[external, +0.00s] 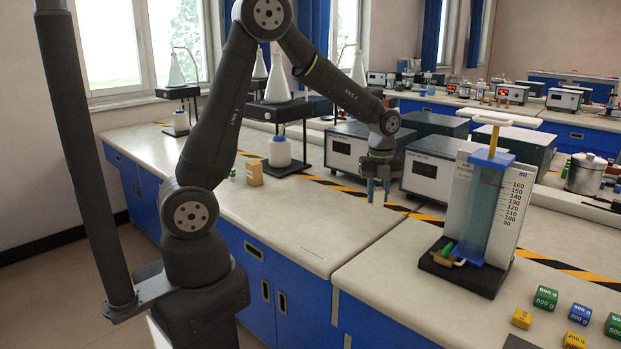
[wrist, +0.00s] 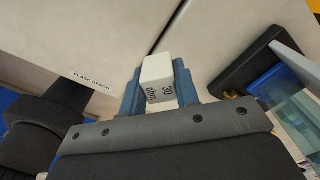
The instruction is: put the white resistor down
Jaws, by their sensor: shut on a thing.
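The white resistor (wrist: 159,80) is a small white block marked "30 ohm" in the wrist view. My gripper (wrist: 160,88) is shut on it, with a blue-grey finger on each side. In the external view my gripper (external: 377,190) points down, and the white resistor (external: 378,199) shows between its fingertips. It appears to be held above the pale bench top (external: 330,225); the exact height is hard to tell.
A syringe stand with a scale board (external: 511,205) is right of my gripper. Grey meter boxes (external: 428,168) stand behind it. Coloured weight blocks (external: 545,298) lie at the front right. A seam divides the benches; the bench top in front is clear.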

